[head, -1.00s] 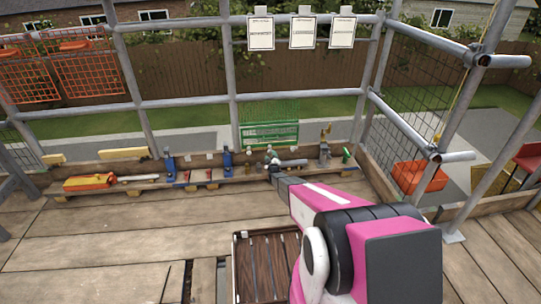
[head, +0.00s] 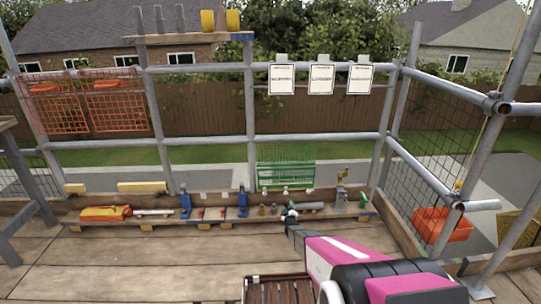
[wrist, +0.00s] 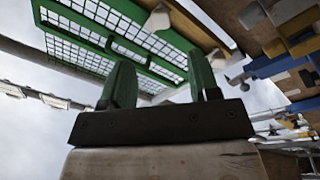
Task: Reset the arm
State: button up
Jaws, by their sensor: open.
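My pink and black arm reaches forward from the lower right in the head view. My gripper (head: 290,212) is at its far end and appears in front of the low plank shelf (head: 160,216), below the green wire rack (head: 287,167). In the wrist view, the two green fingers of my gripper (wrist: 161,68) stand apart with nothing between them. The green rack (wrist: 110,38) shows behind the fingers there, at a steep tilt. The exact gap between gripper and shelf cannot be told.
The shelf holds an orange-yellow tool (head: 105,213), blue clamps (head: 243,203) and other small tools. A dark slatted crate (head: 278,290) stands on the deck below my arm. Scaffold rails (head: 190,142) close off the back and right. The left deck boards (head: 120,260) are clear.

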jog(key=s+r+m+g, duration=0.4)
jog(key=s+r+g, duration=0.4)
jog(key=s+r, duration=0.5)
jog(key=s+r+m+g, duration=0.1)
jog(key=s+r+g, duration=0.3)
jog(key=s+r, duration=0.3)
jog(key=s+r+m+g, duration=0.2)
jog(key=s+r, duration=0.5)
jog(key=s, duration=0.8)
jog(key=s+r+m+g, duration=0.2)
jog(key=s+r+g, duration=0.3)
jog(key=s, duration=0.6)
notch_tip(320, 180, up, 2)
jog(key=shift+s+g, duration=0.3)
